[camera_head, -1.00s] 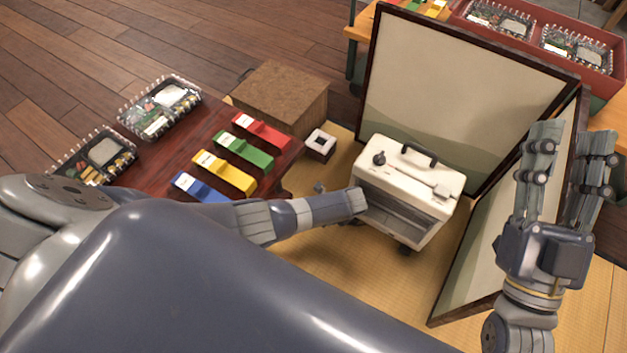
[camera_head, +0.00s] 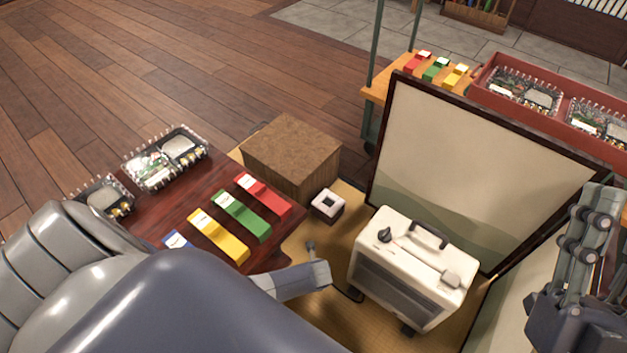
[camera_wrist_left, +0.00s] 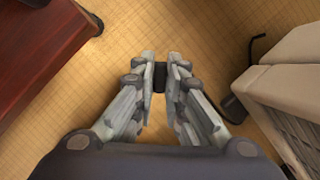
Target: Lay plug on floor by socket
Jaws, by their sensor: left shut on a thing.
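My left gripper (camera_wrist_left: 160,72) is shut on a small dark block, which I take to be the plug (camera_wrist_left: 159,80), between its fingertips over the tatami. In the head view my left arm hides most of this gripper, and I cannot make out the plug there. A small box with a white top and a dark square opening (camera_head: 328,205), likely the socket, sits on the floor beyond the left gripper, apart from it. The white heater (camera_head: 415,265) stands right of the gripper.
A low dark red table (camera_head: 150,212) with coloured blocks and clear boxes stands left. A brown box (camera_head: 290,152) is behind the socket. A folding screen (camera_head: 480,165) stands behind the heater. A black cord piece (camera_head: 350,293) lies beside the heater. Tatami shows between table and heater.

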